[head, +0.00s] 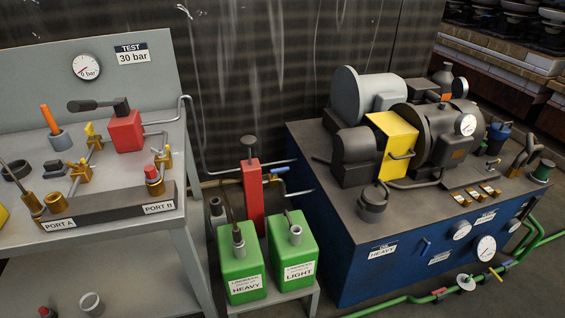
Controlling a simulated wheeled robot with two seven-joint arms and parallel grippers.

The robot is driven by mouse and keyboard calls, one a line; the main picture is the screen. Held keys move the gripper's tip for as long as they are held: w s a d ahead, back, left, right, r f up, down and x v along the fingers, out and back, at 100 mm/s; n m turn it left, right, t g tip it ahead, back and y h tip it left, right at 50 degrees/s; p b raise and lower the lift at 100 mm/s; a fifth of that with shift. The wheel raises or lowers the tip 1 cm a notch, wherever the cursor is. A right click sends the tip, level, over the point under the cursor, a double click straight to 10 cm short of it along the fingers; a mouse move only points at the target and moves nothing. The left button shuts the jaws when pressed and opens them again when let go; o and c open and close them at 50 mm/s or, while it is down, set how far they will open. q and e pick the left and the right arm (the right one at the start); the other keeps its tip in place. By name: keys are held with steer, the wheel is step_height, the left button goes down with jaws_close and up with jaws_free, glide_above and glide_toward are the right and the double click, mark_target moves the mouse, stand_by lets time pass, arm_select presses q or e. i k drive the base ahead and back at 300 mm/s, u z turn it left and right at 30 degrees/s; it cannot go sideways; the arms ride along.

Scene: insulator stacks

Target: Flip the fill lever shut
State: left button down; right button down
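No part is marked as the fill lever, so I cannot tell for certain which one it is. A small blue lever (280,170) sits on the pipe beside the upright red column (252,200), lying roughly along the pipe. A yellow lever (496,273) shows on the green pipe at the lower right. Small yellow levers (90,129) also top the brass valves on the left bench. Whether any of these is open or shut is too small to tell. Neither of my grippers is in view.
Two green canisters (242,272), labelled HEAVY and LIGHT, stand on a low stand below the red column. The grey test bench (187,235) is at left, with a red block (125,131) and gauge (86,67). A blue machine cabinet (350,265) stands right.

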mark_target(273, 171)
steer(key=z, duration=0.3)
steer(key=i, duration=1.2)
steer(key=z, duration=0.45)
